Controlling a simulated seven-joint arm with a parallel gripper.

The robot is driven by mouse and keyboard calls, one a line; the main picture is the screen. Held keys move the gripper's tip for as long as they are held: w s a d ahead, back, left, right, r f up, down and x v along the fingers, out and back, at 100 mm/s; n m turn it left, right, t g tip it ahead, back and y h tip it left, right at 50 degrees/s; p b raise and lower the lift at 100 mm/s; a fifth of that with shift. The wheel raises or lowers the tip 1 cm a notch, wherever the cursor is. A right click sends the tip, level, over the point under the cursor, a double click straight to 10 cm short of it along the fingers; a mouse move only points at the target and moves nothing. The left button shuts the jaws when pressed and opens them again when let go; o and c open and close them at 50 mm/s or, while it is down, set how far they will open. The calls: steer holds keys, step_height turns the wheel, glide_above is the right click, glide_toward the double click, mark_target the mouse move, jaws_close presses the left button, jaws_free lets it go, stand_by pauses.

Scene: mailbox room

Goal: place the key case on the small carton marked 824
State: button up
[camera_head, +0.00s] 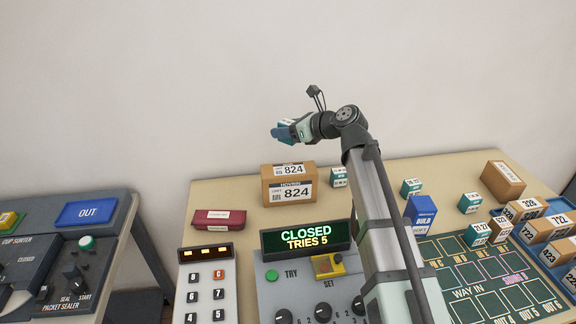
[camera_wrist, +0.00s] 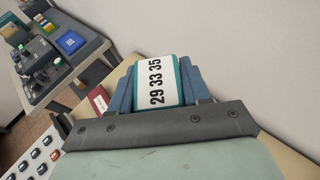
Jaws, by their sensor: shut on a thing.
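The small carton marked 824 (camera_head: 289,186) is a brown box standing near the back edge of the table, with white labels on its top and front. My gripper (camera_head: 284,132) is in the air above and behind it, clear of it. In the wrist view the blue fingers (camera_wrist: 160,88) are shut on a small teal block (camera_wrist: 156,84) with a white face reading 29 33 35. A dark red case (camera_head: 218,220) with a white label, perhaps the key case, lies on the table left of the carton. It shows partly in the wrist view (camera_wrist: 98,99).
A console with a CLOSED TRIES 5 display (camera_head: 305,238) and a keypad (camera_head: 207,287) stand in front of the carton. A teal block (camera_head: 339,177) stands right of it. A blue box (camera_head: 421,212) and several more cartons stand further right.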

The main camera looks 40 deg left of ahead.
mark_target(286, 168)
steer(key=shift+f, duration=4.8)
steer(key=shift+f, duration=0.1)
steer(key=o, duration=1.1)
steer(key=v, duration=1.2)
steer(key=shift+w+d, duration=0.1)
